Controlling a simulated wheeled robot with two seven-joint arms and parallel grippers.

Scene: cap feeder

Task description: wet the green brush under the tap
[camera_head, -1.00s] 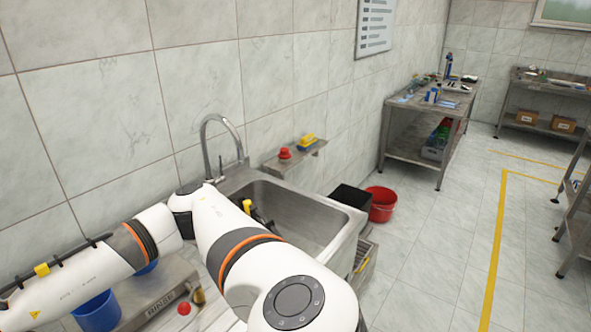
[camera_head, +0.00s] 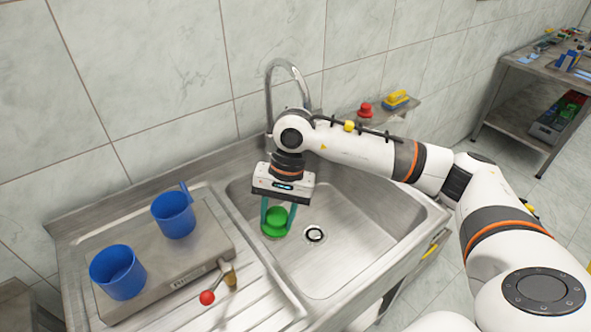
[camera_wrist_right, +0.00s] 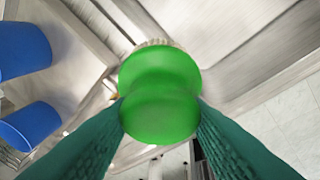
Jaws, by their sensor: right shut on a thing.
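The green brush (camera_head: 275,222) is in my right gripper (camera_head: 277,214), which is shut on it over the left part of the sink basin (camera_head: 345,235). In the right wrist view the brush's round green body (camera_wrist_right: 160,95) sits between the two teal fingers, with pale bristles (camera_wrist_right: 158,43) showing at its far edge. The tap (camera_head: 280,68) is a curved metal spout behind the basin; its lower end is hidden behind my right wrist. I cannot tell whether water runs. My left gripper is not in view.
Two blue mugs (camera_head: 173,214) (camera_head: 117,272) stand on a metal rinse unit (camera_head: 160,265) left of the basin, near a red-knobbed lever (camera_head: 207,298). A wall shelf (camera_head: 395,108) holds a red item and a yellow-blue sponge.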

